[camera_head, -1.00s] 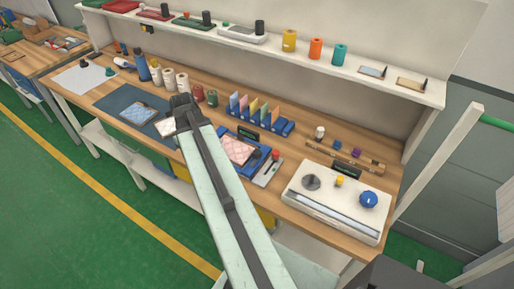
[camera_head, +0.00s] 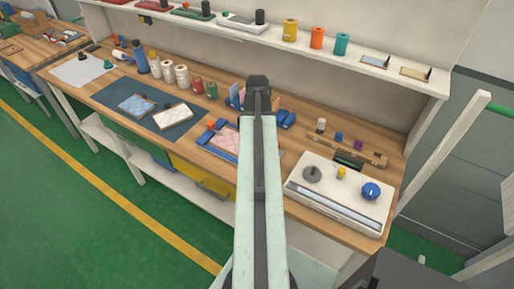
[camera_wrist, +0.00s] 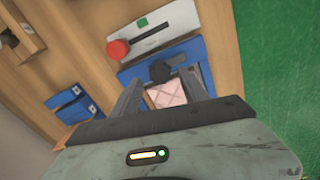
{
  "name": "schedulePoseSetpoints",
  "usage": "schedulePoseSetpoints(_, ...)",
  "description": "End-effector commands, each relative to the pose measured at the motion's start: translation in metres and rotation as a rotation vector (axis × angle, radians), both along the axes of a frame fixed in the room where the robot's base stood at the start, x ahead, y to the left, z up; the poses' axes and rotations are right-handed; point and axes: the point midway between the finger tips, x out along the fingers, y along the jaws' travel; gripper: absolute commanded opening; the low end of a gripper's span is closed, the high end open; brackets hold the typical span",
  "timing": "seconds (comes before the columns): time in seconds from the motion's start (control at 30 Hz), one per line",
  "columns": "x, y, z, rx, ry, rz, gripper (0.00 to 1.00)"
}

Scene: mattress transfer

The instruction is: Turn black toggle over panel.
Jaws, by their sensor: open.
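A black toggle (camera_wrist: 160,72) with a rounded knob sits at the edge of a blue fixture in the wrist view. A pink quilted panel (camera_wrist: 168,94) lies beside it, partly hidden by my gripper. The blue fixture (camera_head: 222,152) and pink panel (camera_head: 225,139) also show in the head view, where my arm covers their right side and the toggle is hidden. My gripper (camera_wrist: 163,82) is open, its two fingers pointing towards the toggle and spread to either side of it. I cannot tell the remaining height, and no grip shows.
A pale plate (camera_wrist: 150,30) with a red knob (camera_wrist: 118,49) and black lever lies beyond the fixture. Blue blocks (camera_wrist: 74,103) lie to its left. A white control box (camera_head: 335,207) stands right of my arm. A shelf (camera_head: 270,38) runs above the bench.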

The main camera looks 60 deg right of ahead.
Motion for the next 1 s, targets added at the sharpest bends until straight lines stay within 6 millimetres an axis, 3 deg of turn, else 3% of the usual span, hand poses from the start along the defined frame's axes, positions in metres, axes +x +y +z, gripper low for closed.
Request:
schedulePoseSetpoints(0.03,0.000,0.000,-0.019,0.000,0.000,0.000,0.52)
schedulePoseSetpoints(0.13,0.000,0.000,-0.031,0.000,0.000,0.000,0.52)
schedulePoseSetpoints(0.47,0.000,0.000,-0.032,0.000,0.000,0.000,0.52)
schedulePoseSetpoints(0.6,0.000,0.000,-0.032,0.000,0.000,0.000,0.13)
schedulePoseSetpoints(0.67,0.000,0.000,-0.032,0.000,0.000,0.000,0.00)
schedulePoseSetpoints(1.0,0.000,0.000,-0.032,0.000,0.000,-0.040,0.00)
